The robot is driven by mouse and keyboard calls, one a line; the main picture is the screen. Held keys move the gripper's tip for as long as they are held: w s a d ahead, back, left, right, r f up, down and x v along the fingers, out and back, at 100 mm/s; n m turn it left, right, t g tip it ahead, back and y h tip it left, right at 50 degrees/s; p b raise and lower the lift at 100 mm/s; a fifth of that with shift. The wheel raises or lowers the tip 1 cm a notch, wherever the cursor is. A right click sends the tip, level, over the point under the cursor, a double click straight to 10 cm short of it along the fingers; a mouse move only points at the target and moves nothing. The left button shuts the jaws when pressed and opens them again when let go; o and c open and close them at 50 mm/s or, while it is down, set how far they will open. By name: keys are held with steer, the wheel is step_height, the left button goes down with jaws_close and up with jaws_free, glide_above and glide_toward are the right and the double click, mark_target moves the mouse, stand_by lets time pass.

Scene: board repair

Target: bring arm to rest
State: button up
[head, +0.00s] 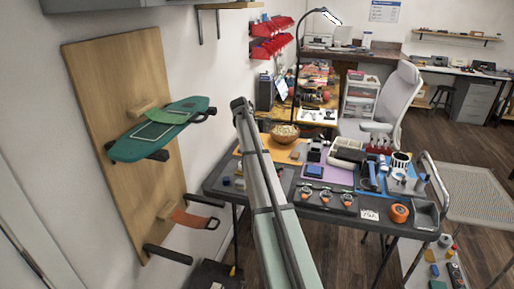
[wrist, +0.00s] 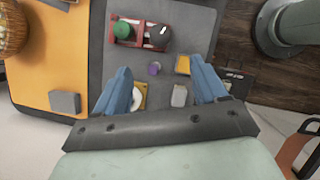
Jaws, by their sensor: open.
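My gripper (wrist: 161,78) shows in the wrist view as two blue fingers spread wide apart. It is open, with nothing held between the fingers. It hangs above a grey work surface (wrist: 112,65), and a grey rounded block (wrist: 179,95) and a yellow-and-white piece (wrist: 138,98) lie below, around the finger gap. In the head view my pale arm rises from the bottom centre in front of the workbench; the fingers cannot be made out there.
The workbench (head: 325,214) is crowded with tools and parts. A bowl (head: 284,134) stands near its back left, on an orange mat (wrist: 40,72). A red holder (wrist: 126,32) lies ahead. A wooden wall panel (head: 95,75) carries a green board (head: 150,135) at left. A chair (head: 392,100) stands behind.

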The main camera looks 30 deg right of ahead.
steer(key=s+a+f+n+t+y, duration=0.1)
steer(key=s+a+f+t+y, duration=0.1)
steer(key=s+a, duration=0.5)
steer(key=s+a+f+t+y, duration=0.2)
steer(key=s+a, duration=0.2)
steer(key=s, duration=0.8)
steer(key=s+a+f+m+g, duration=0.15)
steer(key=s+a+f, duration=0.25)
steer(key=f, duration=0.6)
steer(key=s+a+f+m+g, duration=0.1)
steer(key=s+a+f+m, duration=0.3)
steer(key=f, duration=0.6)
steer(key=s+a+f+m+g, duration=0.2)
steer(key=s+a+f, duration=0.3)
steer(key=f, duration=0.5)
steer(key=s+a+f+m+g, duration=0.2)
steer(key=s+f, duration=0.6)
steer(key=s, duration=0.5)
steer(key=s+a+f+m+g, duration=0.2)
steer(key=s+a+f+m, duration=0.2)
steer(key=s+f, duration=0.5)
steer(key=s+a, duration=0.2)
steer(key=s, duration=0.3)
steer(key=shift+s+f, duration=0.2)
steer(key=shift+f, duration=0.1)
